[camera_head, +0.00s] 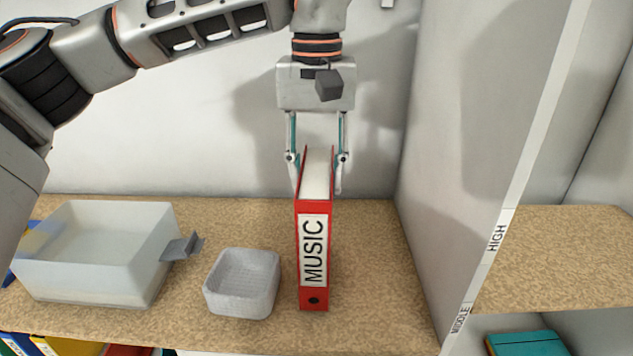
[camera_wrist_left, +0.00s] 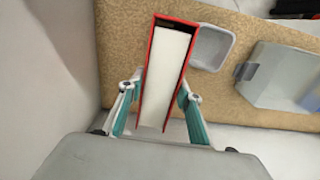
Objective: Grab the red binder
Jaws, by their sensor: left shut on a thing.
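The red binder (camera_head: 314,255) stands upright on the wood-grain shelf, its spine labelled MUSIC facing me. My left gripper (camera_head: 317,180) comes down from above with one finger on each side of the binder's upper rear part, and it is shut on the binder. In the left wrist view the binder (camera_wrist_left: 168,70) lies between the two fingers of the gripper (camera_wrist_left: 160,95), with its white pages showing. The inner faces of the fingertips are partly hidden. My right gripper is in neither view.
A small grey basket (camera_head: 242,283) stands just left of the binder. A translucent bin (camera_head: 95,255) with a grey part at its right side is further left. A white upright panel (camera_head: 470,150) rises to the right. Binders (camera_head: 60,345) show on the level below.

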